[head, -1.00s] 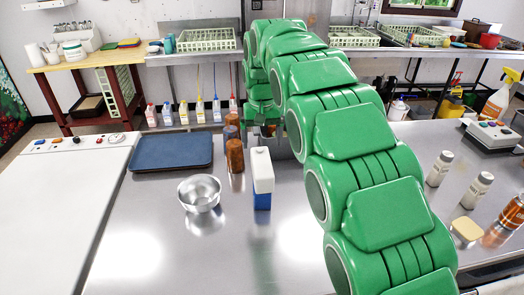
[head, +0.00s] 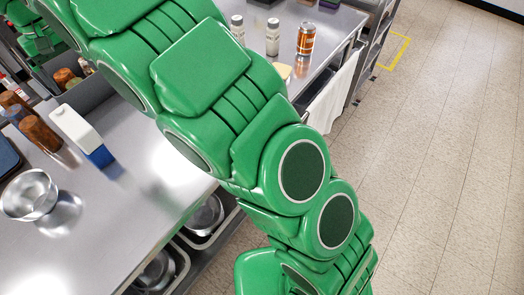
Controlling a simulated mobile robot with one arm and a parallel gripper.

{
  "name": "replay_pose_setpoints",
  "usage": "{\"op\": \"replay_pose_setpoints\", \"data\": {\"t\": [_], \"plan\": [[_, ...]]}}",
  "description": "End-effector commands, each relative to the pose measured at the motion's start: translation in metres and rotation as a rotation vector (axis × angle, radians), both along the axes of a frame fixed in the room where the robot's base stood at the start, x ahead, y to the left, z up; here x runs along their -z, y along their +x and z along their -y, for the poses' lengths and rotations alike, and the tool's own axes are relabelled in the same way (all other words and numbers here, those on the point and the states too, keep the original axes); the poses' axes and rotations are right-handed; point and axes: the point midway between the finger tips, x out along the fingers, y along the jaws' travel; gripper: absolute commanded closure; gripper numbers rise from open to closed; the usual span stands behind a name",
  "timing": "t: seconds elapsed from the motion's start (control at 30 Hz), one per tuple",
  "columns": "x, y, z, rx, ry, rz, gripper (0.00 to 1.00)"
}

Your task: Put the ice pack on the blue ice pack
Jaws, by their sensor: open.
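I cannot make out any ice pack, blue or otherwise, in the head view. A white carton-like block with a blue lower part (head: 84,136) stands on the steel counter (head: 110,215), but I cannot tell that it is an ice pack. A strip of a dark blue tray (head: 6,157) shows at the left edge. My green arm crosses the view from lower right to upper left. Its far links show at the top left corner. My gripper's fingers are not visible.
A steel bowl (head: 30,195) and brown cylinders (head: 40,133) stand near the carton. Two white bottles (head: 272,38), an orange can (head: 306,38) and a pale yellow block (head: 284,70) are behind my arm. Pans (head: 205,216) sit on a lower shelf. Floor at right is clear.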

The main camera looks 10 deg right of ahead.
Motion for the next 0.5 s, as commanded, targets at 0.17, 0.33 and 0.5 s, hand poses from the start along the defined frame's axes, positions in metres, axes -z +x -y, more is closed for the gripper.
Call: {"op": "replay_pose_setpoints", "data": {"t": [0.17, 0.33, 0.5], "plan": [[-0.014, 0.009, 0.068, 0.083, -0.015, -0.006, 0.08], [-0.023, 0.01, 0.128, 0.155, -0.022, -0.01, 0.08], [-0.029, 0.001, 0.188, 0.224, -0.032, -0.02, 0.08]]}}
